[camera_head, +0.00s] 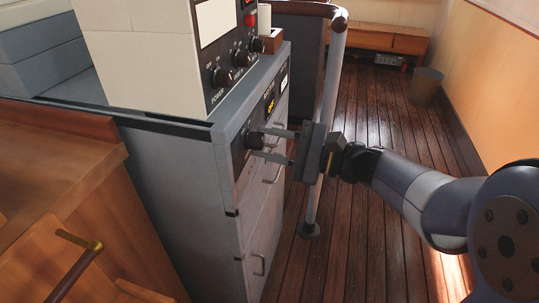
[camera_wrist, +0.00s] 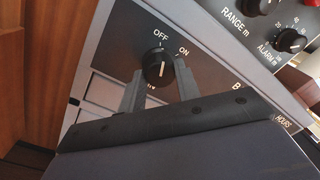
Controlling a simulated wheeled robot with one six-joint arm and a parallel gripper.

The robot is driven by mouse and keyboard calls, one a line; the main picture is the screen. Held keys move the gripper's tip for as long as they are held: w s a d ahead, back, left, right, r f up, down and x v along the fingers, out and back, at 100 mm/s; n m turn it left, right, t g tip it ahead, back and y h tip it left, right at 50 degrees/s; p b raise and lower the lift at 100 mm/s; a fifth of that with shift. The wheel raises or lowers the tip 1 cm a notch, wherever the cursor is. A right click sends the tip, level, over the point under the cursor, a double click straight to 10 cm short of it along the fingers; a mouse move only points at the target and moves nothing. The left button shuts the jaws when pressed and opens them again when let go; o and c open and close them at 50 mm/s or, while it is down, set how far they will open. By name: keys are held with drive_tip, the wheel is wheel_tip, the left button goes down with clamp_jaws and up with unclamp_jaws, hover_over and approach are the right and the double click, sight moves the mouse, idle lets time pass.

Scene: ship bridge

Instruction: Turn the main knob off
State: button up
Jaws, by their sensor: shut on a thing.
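The main knob (camera_wrist: 157,66) is round and black, on a dark panel with the white words OFF and ON above it. It also shows at the front of the grey console in the head view (camera_head: 251,140). A pale pointer line shows on its face, but I cannot tell surely which word it lines up with. My gripper (camera_wrist: 159,84) has one finger on each side of the knob and is shut on it. In the head view my gripper (camera_head: 262,144) reaches the panel from the right. The label below the knob is partly hidden by my gripper.
A vertical metal post (camera_head: 331,100) stands close beside my gripper. Drawer handles (camera_head: 271,174) stick out under the panel. Other knobs (camera_head: 222,77) sit on the upper unit, including an alarm knob (camera_wrist: 291,40). The wooden floor (camera_head: 370,240) at right is mostly clear.

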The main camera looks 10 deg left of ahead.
drive_tip(key=shift+f+n+b, duration=0.1)
drive_tip(key=shift+n+b, duration=0.5)
drive_tip(key=o, duration=1)
drive_tip(key=shift+c, duration=0.2)
drive_tip(key=shift+d, duration=0.15)
drive_tip(key=s+d+p, duration=0.1)
drive_tip(key=d, duration=0.9)
drive_tip(key=shift+d+f, duration=0.15)
drive_tip(key=shift+d, duration=0.1)
drive_tip(key=shift+a, duration=0.1)
drive_tip(key=a, duration=0.7)
drive_tip(key=w+a+b, duration=0.1)
drive_tip(key=a, duration=0.2)
drive_tip(key=shift+a+r, duration=0.25)
drive_tip(key=shift+a, duration=0.1)
